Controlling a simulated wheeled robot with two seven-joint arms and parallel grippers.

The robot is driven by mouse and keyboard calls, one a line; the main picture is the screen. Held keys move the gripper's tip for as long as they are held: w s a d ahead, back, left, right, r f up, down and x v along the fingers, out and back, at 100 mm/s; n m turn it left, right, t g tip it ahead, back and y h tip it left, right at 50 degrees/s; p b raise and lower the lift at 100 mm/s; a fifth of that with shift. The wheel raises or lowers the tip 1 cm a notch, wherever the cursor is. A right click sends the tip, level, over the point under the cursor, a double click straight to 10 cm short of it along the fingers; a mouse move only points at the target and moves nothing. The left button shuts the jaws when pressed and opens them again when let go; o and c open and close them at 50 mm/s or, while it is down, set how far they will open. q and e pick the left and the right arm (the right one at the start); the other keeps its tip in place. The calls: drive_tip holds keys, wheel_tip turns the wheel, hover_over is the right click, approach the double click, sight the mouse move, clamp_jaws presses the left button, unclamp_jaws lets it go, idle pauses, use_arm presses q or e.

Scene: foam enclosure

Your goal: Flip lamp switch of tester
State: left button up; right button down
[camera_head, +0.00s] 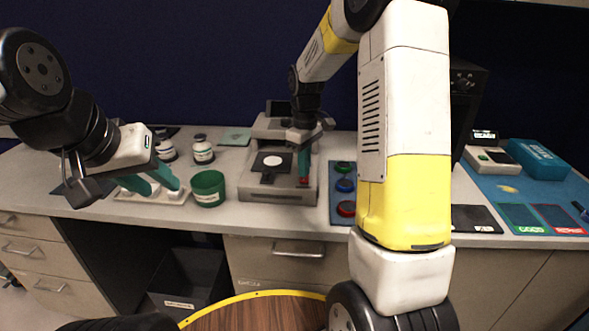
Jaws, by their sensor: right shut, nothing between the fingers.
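The tester (279,196) is a grey bench device with a dark plate holding a pale round disc (272,160) on top. A small red switch (304,181) sits at the right front of its top. My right gripper (304,175) points down, shut and empty, with its teal fingertips right at the red switch. Whether they touch it, and which way the switch is set, I cannot tell. My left gripper (161,188) is at the left over a white tray (150,197), with its two teal fingers apart and nothing between them.
A green cup (208,188) stands left of the tester, with white jars (203,150) behind. A dark panel with coloured round pads (345,185) lies to the right. My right arm hides part of the counter. A blue box (538,158) and a blue mat are far right.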

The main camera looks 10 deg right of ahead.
sight(304, 180)
drive_tip(key=shift+f, duration=0.95)
idle(0.6)
drive_tip(key=shift+r, duration=3.5)
drive_tip(key=s+r+m+t+y, duration=0.1)
drive_tip(key=s+r+m+t, duration=0.25)
drive_tip(key=s+r, duration=0.65)
drive_tip(key=s+a+m+t, duration=0.1)
drive_tip(key=s+m, duration=0.1)
drive_tip(key=s, duration=0.5)
drive_tip(key=s+a+m+t+y, duration=0.1)
drive_tip(key=s+m, duration=0.1)
drive_tip(key=s, duration=0.5)
drive_tip(key=shift+s+r+m+t, duration=0.15)
drive_tip(key=shift+r+m+t, duration=0.15)
drive_tip(key=shift+m+t, duration=0.05)
